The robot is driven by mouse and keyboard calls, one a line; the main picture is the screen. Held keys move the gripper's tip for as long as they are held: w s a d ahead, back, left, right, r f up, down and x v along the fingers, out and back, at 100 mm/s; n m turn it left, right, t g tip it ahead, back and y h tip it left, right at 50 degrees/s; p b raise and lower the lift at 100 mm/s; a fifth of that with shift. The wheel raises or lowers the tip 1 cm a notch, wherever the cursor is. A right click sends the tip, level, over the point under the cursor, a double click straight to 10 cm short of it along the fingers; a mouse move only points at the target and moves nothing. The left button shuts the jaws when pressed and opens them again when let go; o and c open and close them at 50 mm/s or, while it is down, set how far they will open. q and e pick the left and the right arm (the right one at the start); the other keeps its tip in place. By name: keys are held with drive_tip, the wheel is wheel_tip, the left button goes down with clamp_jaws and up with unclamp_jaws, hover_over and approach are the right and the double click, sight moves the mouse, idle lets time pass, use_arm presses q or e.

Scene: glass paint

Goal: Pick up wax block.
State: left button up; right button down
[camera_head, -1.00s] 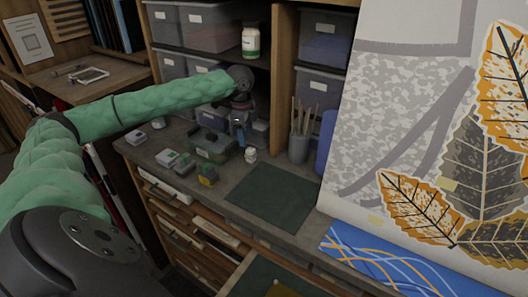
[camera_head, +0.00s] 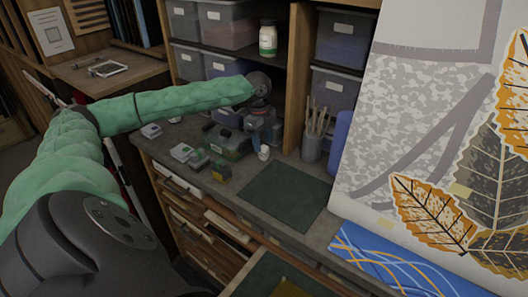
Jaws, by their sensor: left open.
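Several small blocks lie on the workbench: a grey-white one (camera_head: 151,130), two pale ones with green sides (camera_head: 181,152) (camera_head: 197,160), and a dark one with a yellow-green side (camera_head: 221,173). I cannot tell which, if any, is the wax block. My left gripper (camera_head: 263,143) points down over the back of the bench, just behind a small white jar (camera_head: 264,153). It is open; its fingers are small and dark, and I see nothing held. Whether it touches the jar is unclear. My right gripper is out of view.
A dark green box (camera_head: 228,143) stands left of the gripper. A brush cup (camera_head: 312,148) and a blue cylinder (camera_head: 340,140) stand to the right. A shelf with grey bins (camera_head: 226,24) is behind. The green mat (camera_head: 285,194) is clear.

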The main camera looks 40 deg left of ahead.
sight(264, 147)
use_arm(q)
drive_tip(key=shift+d+f+p, duration=0.15)
drive_tip(key=shift+f+p, duration=0.25)
drive_tip(key=shift+f, duration=0.85)
drive_tip(key=shift+d+f+p, duration=0.15)
drive_tip(key=shift+f+p, duration=0.25)
drive_tip(key=shift+f, duration=0.8)
drive_tip(key=c, duration=1.1)
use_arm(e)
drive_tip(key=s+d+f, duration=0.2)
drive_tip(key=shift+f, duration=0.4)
